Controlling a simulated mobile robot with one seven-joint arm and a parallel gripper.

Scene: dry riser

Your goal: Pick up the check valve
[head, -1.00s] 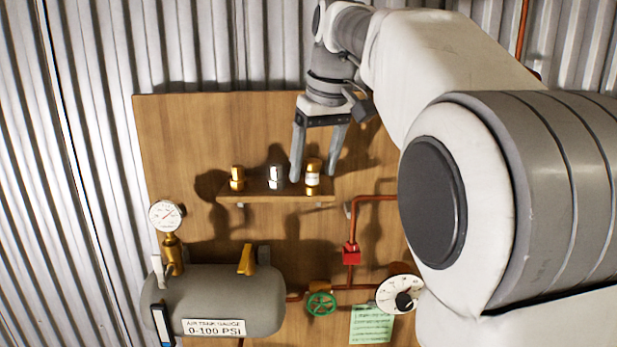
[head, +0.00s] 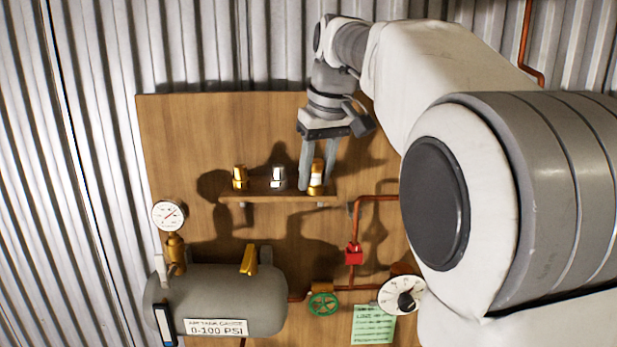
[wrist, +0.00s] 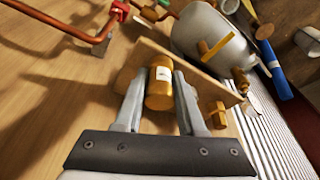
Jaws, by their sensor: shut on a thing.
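The check valve (head: 316,179), a brass cylinder with a white label, stands upright at the right end of the small wooden shelf (head: 262,198). In the wrist view the check valve (wrist: 160,92) sits between the fingers, its label facing the camera. My gripper (head: 315,186) reaches down from above and is shut on it, one finger on each side. The gripper also shows in the wrist view (wrist: 160,80). The valve's base appears at shelf level; I cannot tell whether it touches the shelf.
A silver fitting (head: 277,178) and another brass fitting (head: 239,178) stand to the left on the shelf. Below are a grey tank (head: 215,300) with a gauge (head: 168,214), red pipework (head: 353,254), a green handwheel (head: 323,304) and a white dial (head: 401,295).

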